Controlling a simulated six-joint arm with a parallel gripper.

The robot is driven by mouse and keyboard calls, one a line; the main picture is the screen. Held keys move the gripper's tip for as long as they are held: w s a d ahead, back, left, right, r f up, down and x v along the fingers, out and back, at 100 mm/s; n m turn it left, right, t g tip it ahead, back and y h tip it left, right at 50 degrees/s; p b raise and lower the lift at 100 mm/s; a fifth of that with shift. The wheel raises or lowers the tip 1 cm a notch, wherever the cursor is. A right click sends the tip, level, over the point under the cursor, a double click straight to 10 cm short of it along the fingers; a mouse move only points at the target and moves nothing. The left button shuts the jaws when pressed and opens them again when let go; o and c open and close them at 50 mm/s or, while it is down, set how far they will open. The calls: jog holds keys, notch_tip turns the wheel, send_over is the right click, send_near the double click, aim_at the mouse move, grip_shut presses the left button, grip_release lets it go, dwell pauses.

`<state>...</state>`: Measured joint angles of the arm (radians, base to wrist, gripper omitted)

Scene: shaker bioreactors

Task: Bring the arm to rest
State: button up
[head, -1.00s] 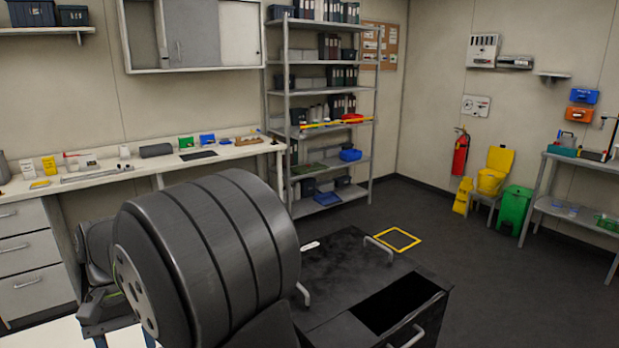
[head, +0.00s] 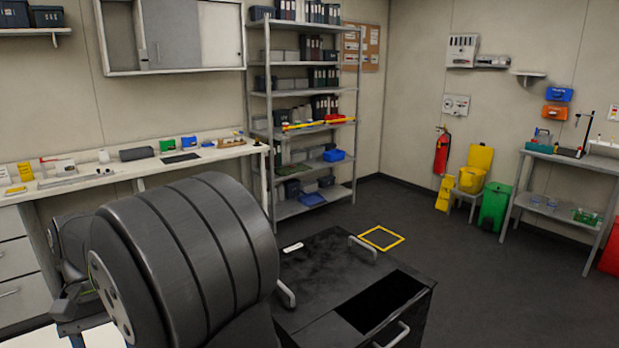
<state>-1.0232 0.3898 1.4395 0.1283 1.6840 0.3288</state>
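My arm fills the lower left of the head view as a large dark ribbed link, with a smaller part of it behind at the left edge. My gripper is not in view, so its fingers and anything in them cannot be seen.
A black cart (head: 320,262) with handles and a dark opening stands right of my arm. A long bench (head: 110,180) lines the left wall. A shelf rack (head: 300,92), yellow bucket (head: 471,180), green bin (head: 494,208) and side table (head: 560,160) stand behind. The floor (head: 500,290) at right is clear.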

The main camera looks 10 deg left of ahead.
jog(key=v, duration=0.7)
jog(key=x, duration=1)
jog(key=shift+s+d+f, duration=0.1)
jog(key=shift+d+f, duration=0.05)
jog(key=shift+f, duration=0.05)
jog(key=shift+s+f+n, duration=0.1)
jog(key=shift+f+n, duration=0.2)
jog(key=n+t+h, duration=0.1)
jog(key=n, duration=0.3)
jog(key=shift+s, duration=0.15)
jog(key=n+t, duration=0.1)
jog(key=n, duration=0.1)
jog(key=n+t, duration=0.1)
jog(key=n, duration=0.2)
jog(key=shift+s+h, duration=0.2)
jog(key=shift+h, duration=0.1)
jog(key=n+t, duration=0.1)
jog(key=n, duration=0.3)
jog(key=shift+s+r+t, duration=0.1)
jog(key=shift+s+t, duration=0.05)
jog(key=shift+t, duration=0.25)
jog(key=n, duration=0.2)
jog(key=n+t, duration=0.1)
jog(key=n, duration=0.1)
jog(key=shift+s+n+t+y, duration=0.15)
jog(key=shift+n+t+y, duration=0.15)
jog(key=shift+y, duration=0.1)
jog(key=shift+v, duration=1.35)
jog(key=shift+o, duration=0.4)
